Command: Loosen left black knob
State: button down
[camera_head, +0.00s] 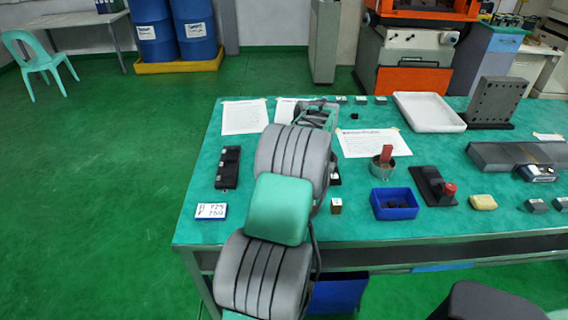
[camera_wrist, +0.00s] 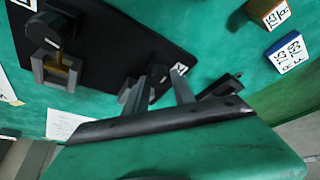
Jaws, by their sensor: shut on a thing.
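In the wrist view a dark plate (camera_wrist: 112,55) lies on the green table. A black knob (camera_wrist: 52,30) with a grey bracket (camera_wrist: 42,70) and a brass piece (camera_wrist: 68,72) stands on its left part. My gripper (camera_wrist: 158,82) is at the plate's lower right edge, its grey fingers on either side of a second dark knob (camera_wrist: 158,70). It is shut on that knob, which the fingers partly hide. In the head view my arm covers most of the plate, and my gripper is hard to make out behind it.
A brass block (camera_head: 336,206), blue bin (camera_head: 394,203), and cup (camera_head: 382,166) stand to the right. A white tray (camera_head: 428,112) is further back.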

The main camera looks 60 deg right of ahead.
jog(key=c, duration=1.1)
grip_release()
jog(key=shift+o, duration=0.2)
jog(key=v, duration=0.7)
jog(key=shift+r, duration=0.4)
jog(key=shift+a, duration=0.15)
